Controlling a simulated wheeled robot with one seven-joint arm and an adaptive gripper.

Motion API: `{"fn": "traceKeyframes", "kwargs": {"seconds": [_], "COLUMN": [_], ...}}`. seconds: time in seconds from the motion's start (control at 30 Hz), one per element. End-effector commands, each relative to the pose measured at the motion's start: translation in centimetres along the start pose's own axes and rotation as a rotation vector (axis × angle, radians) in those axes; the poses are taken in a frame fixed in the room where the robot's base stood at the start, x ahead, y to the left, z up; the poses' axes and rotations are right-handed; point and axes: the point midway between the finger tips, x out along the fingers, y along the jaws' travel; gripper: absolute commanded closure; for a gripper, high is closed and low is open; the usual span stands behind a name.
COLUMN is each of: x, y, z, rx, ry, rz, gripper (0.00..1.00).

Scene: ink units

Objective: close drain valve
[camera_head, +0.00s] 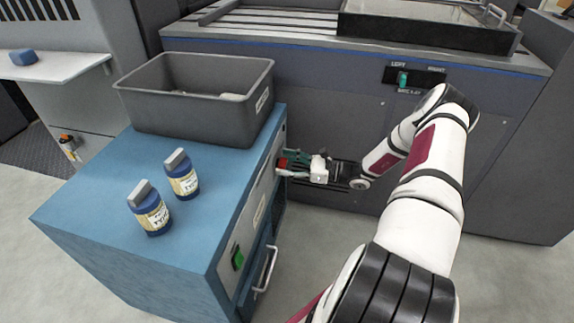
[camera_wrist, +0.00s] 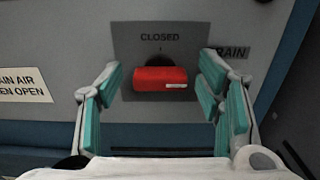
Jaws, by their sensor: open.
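The drain valve has a red handle (camera_wrist: 160,79), which lies level across a dark round hub on a grey plate (camera_wrist: 125,40) in the wrist view. The plate reads CLOSED above the handle, and a label to the right is partly hidden and shows "RAIN". My gripper (camera_wrist: 163,95) is open, with teal-padded fingers on the left and right of the handle. I cannot tell whether they touch it. In the head view my gripper (camera_head: 290,163) is at the right side of the blue cabinet, and the red handle (camera_head: 282,163) shows just a little there.
The blue cabinet (camera_head: 95,210) carries a grey bin (camera_head: 190,118) and two blue bottles (camera_head: 150,215) (camera_head: 182,177). A green switch (camera_head: 237,258) and a drawer handle (camera_head: 266,268) are on its side. A large grey machine (camera_head: 330,110) stands close behind my arm.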

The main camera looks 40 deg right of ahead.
Motion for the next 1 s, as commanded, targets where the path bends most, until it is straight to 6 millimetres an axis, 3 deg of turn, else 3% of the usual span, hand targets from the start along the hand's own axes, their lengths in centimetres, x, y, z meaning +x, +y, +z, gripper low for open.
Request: {"fn": "traceKeyframes", "kwargs": {"seconds": [0.17,0.4,0.73,1.0], "x": [0.01,-0.02,-0.03,-0.04], "y": [-0.01,-0.01,0.01,0.05], "z": [0.03,0.02,0.01,0.05], "rx": [0.000,0.000,-0.029,-0.176], "ry": [0.000,0.000,0.000,0.000], "rz": [0.000,0.000,0.000,0.000], "gripper": [0.40,0.88,0.88,0.88]}}
